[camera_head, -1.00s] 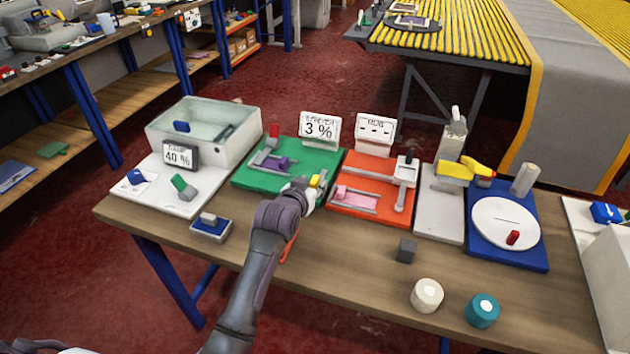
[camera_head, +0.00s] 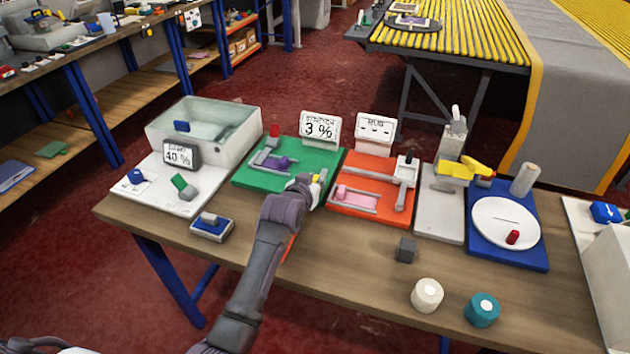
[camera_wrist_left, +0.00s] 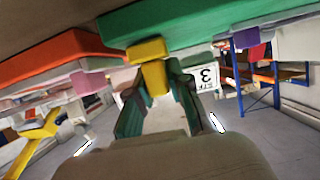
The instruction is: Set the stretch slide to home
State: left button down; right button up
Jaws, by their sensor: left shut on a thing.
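The stretch station is a green board (camera_head: 246,181) with a white display (camera_head: 320,127) behind it reading 3 %. A purple piece (camera_head: 279,163) lies in a grey frame on the board. The slide's yellow handle (camera_head: 318,178) is at the board's front right corner; it also shows in the left wrist view (camera_wrist_left: 150,52). My left gripper (camera_head: 313,184) is at that handle and shut on it. The gripper's fingers (camera_wrist_left: 155,85) show in the left wrist view on either side of the yellow handle. The arm hides part of the board's front edge. My right gripper is not in view.
An orange board (camera_head: 372,211) with a pink piece stands close to the right. A white board (camera_head: 165,204) with a 40 % display and a water tank (camera_head: 240,147) stand to the left. A grey block (camera_head: 405,250) and two spools are at the front right.

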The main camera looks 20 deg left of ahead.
pick_arm(q)
jog(key=a+p, duration=0.1)
jog(key=a, duration=0.5)
jog(key=shift+w+a+p, duration=0.1)
jog(key=shift+a+p, duration=0.15)
jog(key=shift+p, duration=0.1)
jog(key=shift+r, duration=0.1)
jog(key=c, duration=1.1)
grip_release()
jog(key=shift+a, duration=0.15)
